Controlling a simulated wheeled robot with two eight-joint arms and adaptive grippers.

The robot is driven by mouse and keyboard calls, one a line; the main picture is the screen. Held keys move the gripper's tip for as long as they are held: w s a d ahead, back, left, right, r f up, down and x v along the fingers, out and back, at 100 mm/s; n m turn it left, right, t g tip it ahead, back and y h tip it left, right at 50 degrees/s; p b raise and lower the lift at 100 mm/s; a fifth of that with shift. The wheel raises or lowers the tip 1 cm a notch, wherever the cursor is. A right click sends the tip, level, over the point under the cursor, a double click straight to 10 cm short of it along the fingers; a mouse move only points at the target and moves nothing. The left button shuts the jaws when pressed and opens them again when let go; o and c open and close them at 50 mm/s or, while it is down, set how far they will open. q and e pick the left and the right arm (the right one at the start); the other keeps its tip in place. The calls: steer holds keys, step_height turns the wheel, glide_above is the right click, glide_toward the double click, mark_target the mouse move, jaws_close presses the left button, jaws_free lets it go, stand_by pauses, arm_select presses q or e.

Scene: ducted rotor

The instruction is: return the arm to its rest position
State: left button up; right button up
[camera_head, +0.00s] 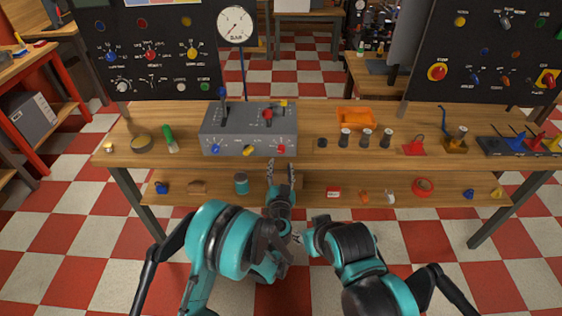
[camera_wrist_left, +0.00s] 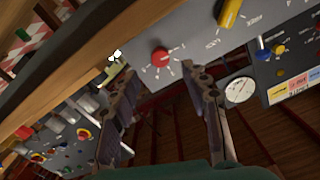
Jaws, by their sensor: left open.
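My left gripper (camera_head: 281,171) points away from me, just in front of the workbench's front edge, below the right end of the grey control box (camera_head: 220,141). Its two fingers are apart with nothing between them. In the left wrist view the open fingers (camera_wrist_left: 160,80) stand below the box's grey front panel (camera_wrist_left: 195,48), near a red knob (camera_wrist_left: 160,57). The fingers look clear of the knob. My left arm (camera_head: 222,238) is folded low in front of the bench. My right arm (camera_head: 350,250) is beside it; I cannot make out its gripper.
The workbench top (camera_head: 315,170) and lower shelf (camera_head: 310,188) are close ahead. The shelf holds a teal can (camera_head: 241,183) and a red tape roll (camera_head: 424,186). Dark panels stand at the back left and right. The checkered floor in front is free.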

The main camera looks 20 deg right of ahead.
arm_select(q)
steer(key=shift+s, duration=0.2)
stand_by(0.3)
steer(key=s+a+r+n+g+y, duration=0.15)
steer(key=a+r+n+y, duration=0.35)
steer(key=a, duration=0.8)
steer(key=s+a+r+g+y, duration=0.1)
steer(key=a+r+g+y, duration=0.15)
steer(key=a+r, duration=0.75)
steer(key=s+a+f+n+g, duration=0.2)
steer(key=s+a+f+g, duration=0.15)
steer(key=s+a, duration=1)
steer(key=s+f+g+h, duration=0.2)
steer(key=s+f+g, duration=0.1)
steer(key=s, duration=1.1)
steer(key=shift+f, duration=0.25)
